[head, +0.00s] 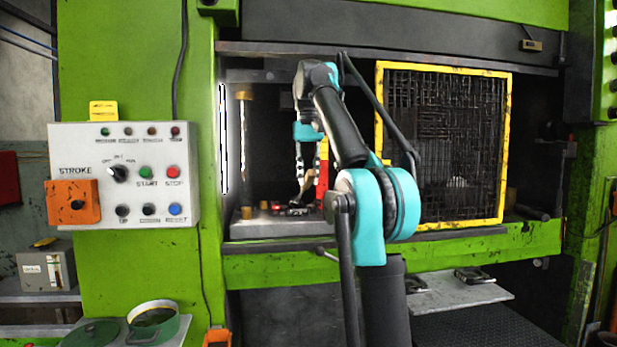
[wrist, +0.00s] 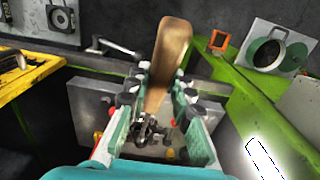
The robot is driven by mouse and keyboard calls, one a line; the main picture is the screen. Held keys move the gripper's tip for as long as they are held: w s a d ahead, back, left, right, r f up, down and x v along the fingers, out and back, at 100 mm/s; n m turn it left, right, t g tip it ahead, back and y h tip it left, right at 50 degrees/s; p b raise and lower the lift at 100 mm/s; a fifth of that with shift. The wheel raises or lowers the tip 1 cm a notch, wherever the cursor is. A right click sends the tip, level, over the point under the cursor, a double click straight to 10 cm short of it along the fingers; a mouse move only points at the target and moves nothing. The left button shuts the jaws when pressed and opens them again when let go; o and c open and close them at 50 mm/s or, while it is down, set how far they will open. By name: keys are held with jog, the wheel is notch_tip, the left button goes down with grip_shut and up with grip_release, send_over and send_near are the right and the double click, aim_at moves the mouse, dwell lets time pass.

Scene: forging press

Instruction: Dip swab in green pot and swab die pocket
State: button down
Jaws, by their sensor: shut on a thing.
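My gripper (head: 307,178) is inside the press opening, pointing down; it also shows in the wrist view (wrist: 157,90). It is shut on the swab (wrist: 170,50), whose tan, wooden-looking handle stands out between the fingers. The swab shows only small in the head view (head: 304,190), and its working end is hard to make out. The lower die (head: 265,226) is a grey block under my gripper, with dark and red parts on top. Its pocket is not clear, and I cannot tell whether the swab touches it. The green pot (head: 153,318) stands open at lower left, outside the press; the wrist view shows it too (wrist: 281,50).
A yellow-framed mesh guard (head: 507,150) covers the right of the opening. Brass-coloured posts (head: 244,97) stand at the left inside. A control panel (head: 125,175) is on the left column. A dark green lid (head: 92,333) lies beside the pot. A grey shelf (head: 455,296) sits below right.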

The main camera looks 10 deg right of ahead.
jog(key=shift+s, duration=0.25)
jog(key=shift+s+f, duration=0.1)
jog(key=shift+s, duration=0.3)
jog(key=shift+w, duration=0.6)
dwell(0.4)
jog(key=s+r, duration=0.2)
jog(key=s, duration=1.8)
dwell(0.4)
